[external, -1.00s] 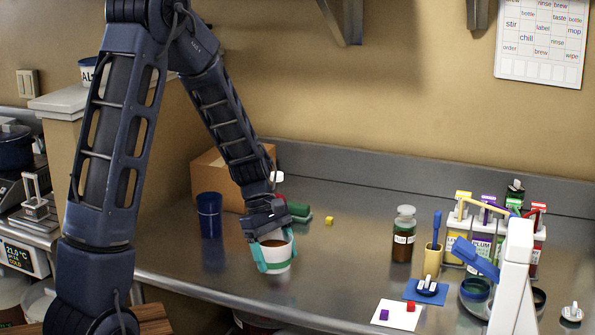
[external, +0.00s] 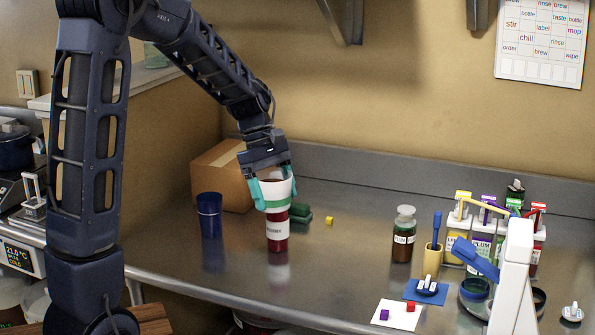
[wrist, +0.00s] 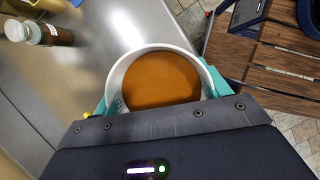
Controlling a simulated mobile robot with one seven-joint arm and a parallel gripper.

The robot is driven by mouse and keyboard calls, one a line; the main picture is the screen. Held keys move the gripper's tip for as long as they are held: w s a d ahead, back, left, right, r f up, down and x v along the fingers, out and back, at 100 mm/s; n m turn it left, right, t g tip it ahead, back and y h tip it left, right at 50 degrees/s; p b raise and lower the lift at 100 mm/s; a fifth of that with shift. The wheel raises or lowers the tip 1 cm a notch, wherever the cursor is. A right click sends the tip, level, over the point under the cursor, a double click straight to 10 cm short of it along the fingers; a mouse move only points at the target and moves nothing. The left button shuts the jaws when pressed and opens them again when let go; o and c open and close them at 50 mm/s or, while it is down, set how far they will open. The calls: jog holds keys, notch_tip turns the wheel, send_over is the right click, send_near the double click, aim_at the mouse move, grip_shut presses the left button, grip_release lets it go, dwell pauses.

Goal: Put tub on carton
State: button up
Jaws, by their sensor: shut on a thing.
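My gripper (external: 275,192) is shut on a white tub (external: 277,187) with a green band, its teal fingers on either side of the wall. The tub is upright and raised above the counter. In the wrist view the tub (wrist: 117,75) is open at the top with an orange-brown content, between my gripper's fingers (wrist: 158,92). The carton, a brown cardboard box (external: 210,180), stands on the counter at the back left, to the left of my gripper. Its right part is partly hidden by my gripper.
A red labelled jar (external: 277,234) shows below the tub; its top is hidden. A dark blue cup (external: 210,215) stands in front of the carton. The counter between cube and bottle (external: 403,238) is clear.

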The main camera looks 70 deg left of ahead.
jog(key=w+a+r+n+t, duration=0.1)
jog(key=w+a+r+n, duration=0.1)
jog(key=a, duration=0.3)
jog(key=w+a+r+n, duration=0.1)
jog(key=w+a+n, duration=0.1)
jog(key=a, duration=0.4)
notch_tip(320, 180, up, 10)
jog(key=n+t+y, duration=0.1)
jog(key=n+y, duration=0.5)
jog(key=n, duration=0.8)
send_over(231, 156)
notch_tip(231, 156, down, 19)
jog(key=shift+a+r, duration=0.1)
jog(key=shift+a, duration=0.05)
jog(key=shift+f, duration=0.2)
jog(key=o, duration=1.1)
jog(key=shift+o, duration=0.2)
